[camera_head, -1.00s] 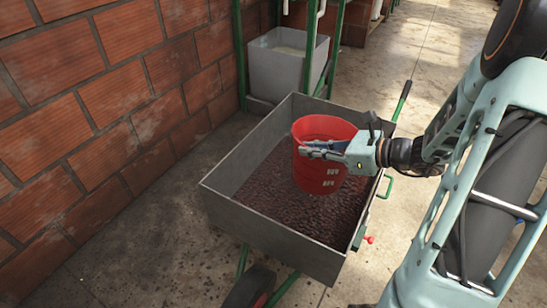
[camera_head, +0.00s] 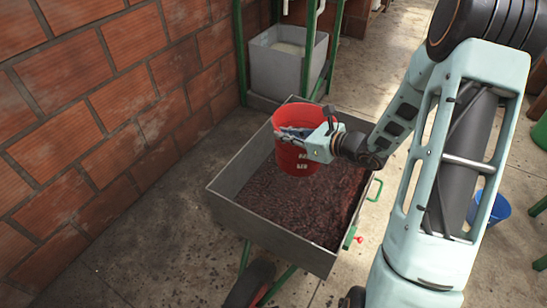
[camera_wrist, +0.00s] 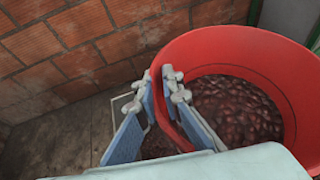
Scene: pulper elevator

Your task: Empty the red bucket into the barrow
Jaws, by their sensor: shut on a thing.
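The red bucket (camera_head: 296,158) is upright over the far part of the barrow (camera_head: 222,203). In the wrist view my gripper (camera_wrist: 160,115) has one finger outside and one inside the wall of the red bucket (camera_wrist: 245,48). Dark reddish cherries (camera_wrist: 235,105) lie inside the bucket. The barrow is a grey metal box with a layer of similar dark cherries (camera_head: 305,205) across its floor. Whether the bucket's bottom touches that layer cannot be told.
A brick wall (camera_head: 110,110) runs along the left. A grey tank (camera_head: 285,65) in a green frame stands behind the barrow. A blue bucket (camera_head: 492,208) is on the floor at right, partly hidden by my arm. Concrete floor is free left of the barrow.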

